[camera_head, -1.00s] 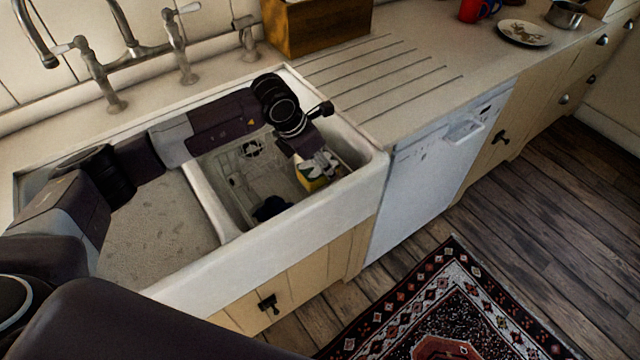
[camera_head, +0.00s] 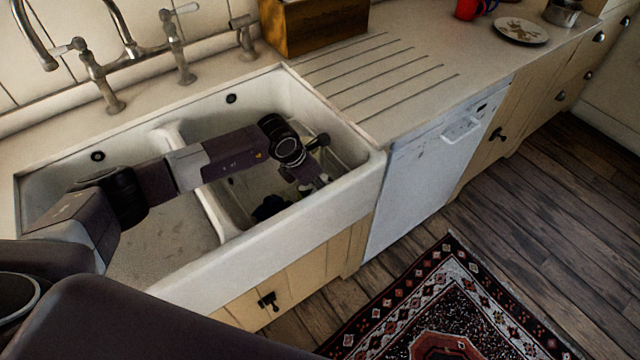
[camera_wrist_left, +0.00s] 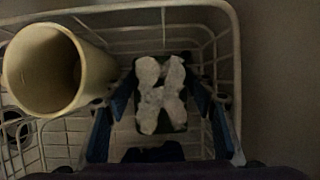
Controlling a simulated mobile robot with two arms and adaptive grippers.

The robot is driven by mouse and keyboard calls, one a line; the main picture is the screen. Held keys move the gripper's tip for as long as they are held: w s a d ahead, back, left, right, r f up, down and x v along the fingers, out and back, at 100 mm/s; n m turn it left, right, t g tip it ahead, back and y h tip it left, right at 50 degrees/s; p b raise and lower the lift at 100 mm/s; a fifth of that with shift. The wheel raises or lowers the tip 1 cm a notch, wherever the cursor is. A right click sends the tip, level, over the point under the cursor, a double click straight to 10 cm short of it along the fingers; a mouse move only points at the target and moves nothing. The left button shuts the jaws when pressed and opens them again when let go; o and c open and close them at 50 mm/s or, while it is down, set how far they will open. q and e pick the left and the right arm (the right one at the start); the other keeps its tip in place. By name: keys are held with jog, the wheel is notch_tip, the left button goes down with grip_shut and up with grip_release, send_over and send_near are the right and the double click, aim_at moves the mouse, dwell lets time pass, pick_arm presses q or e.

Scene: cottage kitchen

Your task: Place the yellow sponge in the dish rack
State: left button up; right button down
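In the left wrist view, a dark block with white lumpy shapes on top (camera_wrist_left: 160,95) sits between the blue fingers of my left gripper (camera_wrist_left: 162,92); its yellow sides do not show. I take it to be the sponge. It is inside the white wire dish rack (camera_wrist_left: 235,70), but whether the fingers press on it or stand just apart is unclear. In the head view, my left gripper (camera_head: 312,182) points down in the right sink basin, and the sponge is not clearly visible there. My right gripper is out of view.
A pale cup-like cylinder (camera_wrist_left: 45,70) leans in the rack, left of the fingers. The sink's front wall (camera_head: 300,225) stands close by the gripper. A dark object (camera_head: 271,207) lies in the basin. The ribbed counter (camera_head: 385,75) to the right is clear.

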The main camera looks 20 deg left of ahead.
pick_arm(q)
jog(key=shift+r, duration=0.1)
jog(key=b+v, duration=0.1)
jog(key=v, duration=1.1)
